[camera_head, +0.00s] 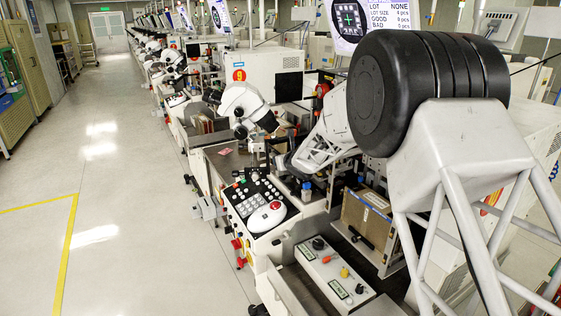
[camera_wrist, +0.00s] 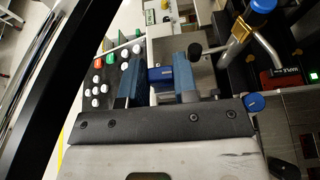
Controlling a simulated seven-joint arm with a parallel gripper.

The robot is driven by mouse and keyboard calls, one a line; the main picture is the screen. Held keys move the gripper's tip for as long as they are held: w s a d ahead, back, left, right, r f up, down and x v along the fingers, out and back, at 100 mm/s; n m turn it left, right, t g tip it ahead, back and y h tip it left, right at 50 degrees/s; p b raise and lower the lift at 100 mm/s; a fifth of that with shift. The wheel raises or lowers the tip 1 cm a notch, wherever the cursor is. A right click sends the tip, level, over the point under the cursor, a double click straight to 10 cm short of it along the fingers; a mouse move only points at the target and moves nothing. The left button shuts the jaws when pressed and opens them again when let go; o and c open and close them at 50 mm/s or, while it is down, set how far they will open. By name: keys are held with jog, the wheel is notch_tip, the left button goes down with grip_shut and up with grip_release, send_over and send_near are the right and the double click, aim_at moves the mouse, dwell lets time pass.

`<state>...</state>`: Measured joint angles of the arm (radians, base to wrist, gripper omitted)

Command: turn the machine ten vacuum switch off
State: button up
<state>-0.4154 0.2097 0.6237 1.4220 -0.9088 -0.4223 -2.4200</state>
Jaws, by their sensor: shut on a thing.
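My gripper (camera_wrist: 158,72) shows in the wrist view with its two blue fingers closed on a small blue block (camera_wrist: 160,74), which sits between them near the tips. I cannot tell whether this block is part of the vacuum switch. In the head view my arm reaches down over the machine, and my fingers cannot be made out there. A white switch box (camera_head: 318,270) with black, red and yellow knobs and green labels stands at the front in the head view. I cannot tell which knob is the vacuum switch.
A control panel (camera_head: 245,200) with white buttons and a red-topped white device (camera_head: 267,215) lies left of my arm. A microscope (camera_head: 246,103) stands behind it. A cardboard-coloured box (camera_head: 367,217) sits right of the panel. The floor aisle (camera_head: 120,170) at left is clear.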

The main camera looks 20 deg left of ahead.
jog(key=shift+m+t+h, duration=0.5)
jog(key=shift+m+h, duration=0.1)
jog(key=shift+m, duration=0.1)
jog(key=o, duration=0.9)
jog(key=shift+s, duration=0.1)
jog(key=shift+v, duration=3.85)
